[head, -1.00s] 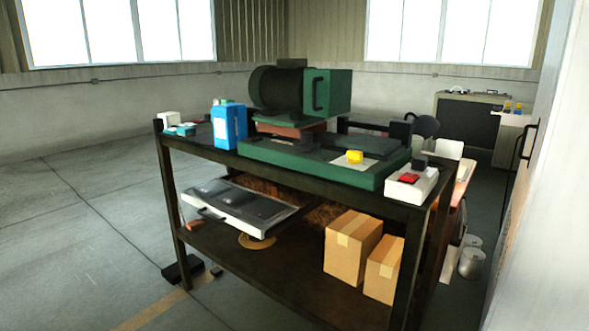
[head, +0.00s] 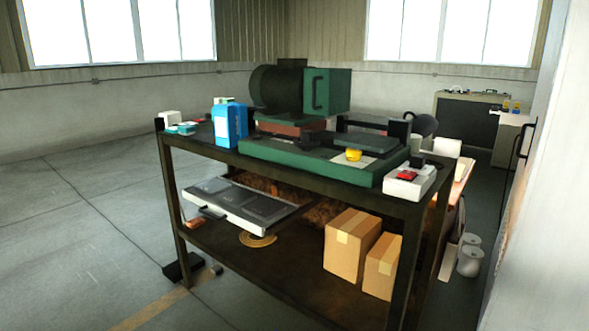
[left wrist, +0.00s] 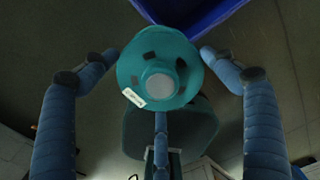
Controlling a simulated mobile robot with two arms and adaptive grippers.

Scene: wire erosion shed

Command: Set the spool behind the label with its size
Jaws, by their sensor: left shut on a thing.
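In the left wrist view, a teal spool (left wrist: 150,50) with a pale round hub and a small white sticker is held end-on. The print on the sticker is too small to read. My left gripper (left wrist: 160,72) is shut on the spool, with blue jointed fingers at its left and right sides and one below. Neither gripper shows in the head view. I cannot make out a size label to stand the spool behind in either view.
A dark workbench (head: 290,188) carries a green machine (head: 325,90), a blue container (head: 229,125) and a white box with a red switch (head: 408,182). Two cardboard boxes (head: 350,245) stand on its lower shelf. Floor at left is clear. A blue edge (left wrist: 185,14) tops the wrist view.

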